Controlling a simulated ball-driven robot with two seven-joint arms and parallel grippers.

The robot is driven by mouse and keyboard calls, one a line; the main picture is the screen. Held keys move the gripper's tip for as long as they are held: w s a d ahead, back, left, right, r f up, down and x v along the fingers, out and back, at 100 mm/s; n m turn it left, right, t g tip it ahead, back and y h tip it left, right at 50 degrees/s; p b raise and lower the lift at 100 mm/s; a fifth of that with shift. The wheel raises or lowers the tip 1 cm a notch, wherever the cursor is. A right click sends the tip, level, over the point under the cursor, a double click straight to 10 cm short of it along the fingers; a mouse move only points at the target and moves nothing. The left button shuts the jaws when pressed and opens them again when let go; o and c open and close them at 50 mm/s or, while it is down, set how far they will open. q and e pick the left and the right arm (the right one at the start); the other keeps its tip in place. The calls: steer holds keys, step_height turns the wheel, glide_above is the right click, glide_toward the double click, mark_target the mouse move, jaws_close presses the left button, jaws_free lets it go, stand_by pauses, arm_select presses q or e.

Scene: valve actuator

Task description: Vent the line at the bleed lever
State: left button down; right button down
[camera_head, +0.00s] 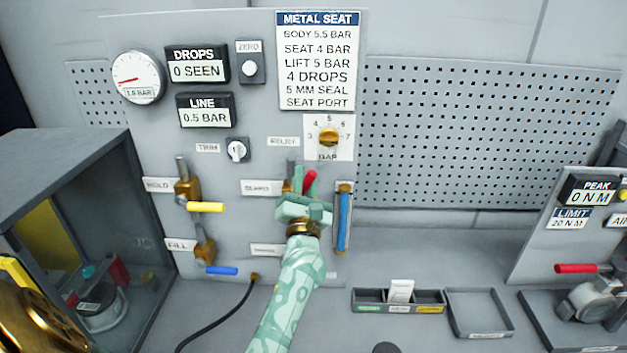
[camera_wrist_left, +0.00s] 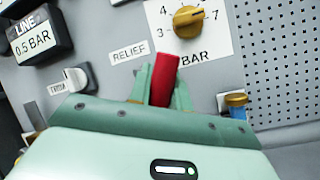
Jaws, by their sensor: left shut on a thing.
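The red lever handle (camera_head: 309,181) stands up at the lower middle of the grey panel, beside a partly covered, blurred label (camera_head: 262,188). My left gripper (camera_head: 303,200) is shut on this red lever. In the left wrist view the red handle (camera_wrist_left: 165,75) sticks up between the two green fingers of the gripper (camera_wrist_left: 160,92). The lever's valve body is mostly hidden behind the gripper. The line display (camera_head: 205,111) reads 0.5 BAR, and it also shows in the left wrist view (camera_wrist_left: 36,36). My right gripper is not in view.
Yellow-handled (camera_head: 206,207) and blue-handled (camera_head: 222,270) valves sit to the left. A blue-filled upright tube (camera_head: 344,221) stands close on the right. The relief knob (camera_head: 328,137) is above. A black hose (camera_head: 222,323) and parts tray (camera_head: 369,297) lie below. An open cabinet (camera_head: 66,160) stands left.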

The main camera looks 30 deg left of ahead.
arm_select(q)
steer(key=shift+s+a+r+n+g+y+p, duration=0.15)
steer(key=shift+s+a+n+g+y, duration=0.25)
steer(key=shift+n, duration=0.8)
steer(key=shift+s+a+r+n+g+y+p, duration=0.15)
steer(key=shift+a+n+g+y, duration=0.45)
steer(key=shift+n, duration=0.6)
steer(key=shift+s+a+r+n+g+y+p, duration=0.1)
steer(key=shift+s+a+n+g+y, duration=0.4)
steer(key=shift+n, duration=0.7)
steer(key=shift+w+d, duration=0.1)
steer(key=shift+w, duration=0.1)
steer(key=c, duration=1.3)
jaws_free()
